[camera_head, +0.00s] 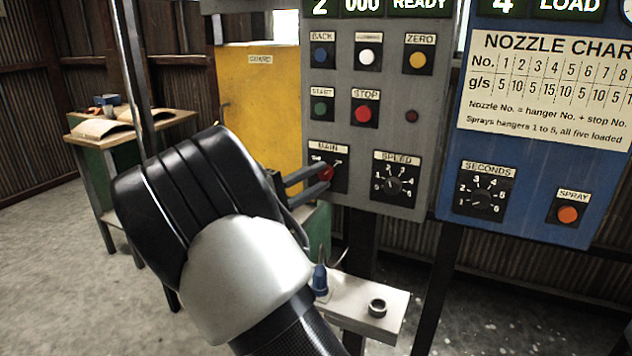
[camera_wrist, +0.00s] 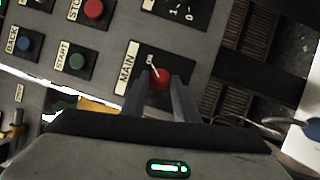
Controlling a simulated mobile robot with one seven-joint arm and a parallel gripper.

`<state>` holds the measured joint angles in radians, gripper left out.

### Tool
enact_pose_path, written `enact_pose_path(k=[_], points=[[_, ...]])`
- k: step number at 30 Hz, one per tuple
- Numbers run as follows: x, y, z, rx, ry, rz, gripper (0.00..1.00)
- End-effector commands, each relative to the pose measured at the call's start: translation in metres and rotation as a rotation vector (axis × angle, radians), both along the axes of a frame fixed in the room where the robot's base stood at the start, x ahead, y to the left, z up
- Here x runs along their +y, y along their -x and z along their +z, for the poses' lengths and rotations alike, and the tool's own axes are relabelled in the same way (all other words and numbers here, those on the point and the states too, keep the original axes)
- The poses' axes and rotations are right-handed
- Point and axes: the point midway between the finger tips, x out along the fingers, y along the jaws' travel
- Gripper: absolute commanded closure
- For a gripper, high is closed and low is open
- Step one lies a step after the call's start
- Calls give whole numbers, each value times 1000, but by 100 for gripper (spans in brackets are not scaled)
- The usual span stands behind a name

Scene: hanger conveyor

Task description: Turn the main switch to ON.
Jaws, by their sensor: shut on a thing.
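The red main switch knob (camera_head: 326,173) sits under the MAIN label on the grey control panel (camera_head: 436,128). My gripper (camera_head: 322,176) reaches the panel from the left, its two fingers shut on the knob. In the wrist view the red knob (camera_wrist: 159,79) shows between the two fingertips (camera_wrist: 160,88). A light pointer mark on the switch points toward the "ON" lettering in the wrist view. The fingers hide part of the knob and its plate.
The SPEED dial (camera_head: 394,183) is just right of the main switch, and the STOP button (camera_head: 363,112) is above. A blue panel (camera_head: 536,160) stands at the right. A small shelf (camera_head: 362,308) with a blue-handled tool and a ring lies below. A yellow guard (camera_head: 258,110) is behind.

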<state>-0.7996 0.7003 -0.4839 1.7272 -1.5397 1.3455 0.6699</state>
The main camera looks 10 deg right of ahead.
Motion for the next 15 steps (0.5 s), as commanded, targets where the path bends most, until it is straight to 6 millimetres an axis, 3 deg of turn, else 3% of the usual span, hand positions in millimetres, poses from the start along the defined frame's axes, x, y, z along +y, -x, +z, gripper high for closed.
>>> enact_pose_path(k=[12,13,15], points=[[2,-1,0,-4,-8,4,95],[2,-1,0,-4,-8,4,70],[2,-1,0,-5,-7,4,58]])
